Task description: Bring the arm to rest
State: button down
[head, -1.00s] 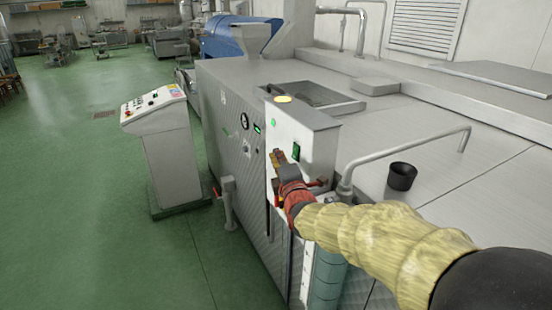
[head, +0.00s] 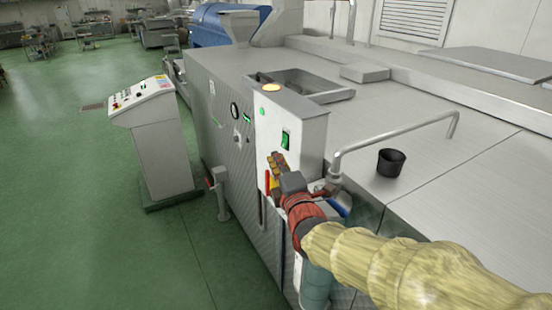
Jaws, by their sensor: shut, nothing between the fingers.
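My gripper (head: 279,164) is at the end of my arm, which comes in from the lower right in a yellowish sleeve. Its fingers are shut with nothing between them. They are in front of the lower part of the white control box (head: 290,130) on the steel machine. From this view I cannot tell whether they touch the box. A green switch (head: 285,140) is just above the fingers. A red lever (head: 267,182) shows left of the gripper, and a blue handle (head: 333,205) shows right of it, partly hidden by my wrist.
The steel machine (head: 440,160) fills the right side. A bent pipe (head: 395,133) and a black cup (head: 391,162) stand near my arm. A control console (head: 155,135) stands to the left. Green floor (head: 75,200) at the left is clear.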

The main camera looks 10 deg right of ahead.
notch_tip(320, 180, down, 10)
jog(key=s+m+g, duration=0.2)
jog(key=m+g, duration=0.2)
jog(key=m, duration=0.2)
jog(key=s+d+f+m+g+h, duration=0.1)
jog(key=s+d+f+m+g, duration=0.1)
jog(key=s+f+m+g, duration=0.6)
jog(key=s+d+r+m+h+b, duration=0.1)
jog(key=s+d+m+b, duration=0.1)
jog(key=s, duration=1)
jog(key=s+d+r+m+b, duration=0.1)
jog(key=s+d+m, duration=0.4)
jog(key=s, duration=0.7)
jog(key=shift+d+r+h+b, duration=0.4)
jog(key=shift+d+r, duration=0.15)
jog(key=shift+d, duration=0.5)
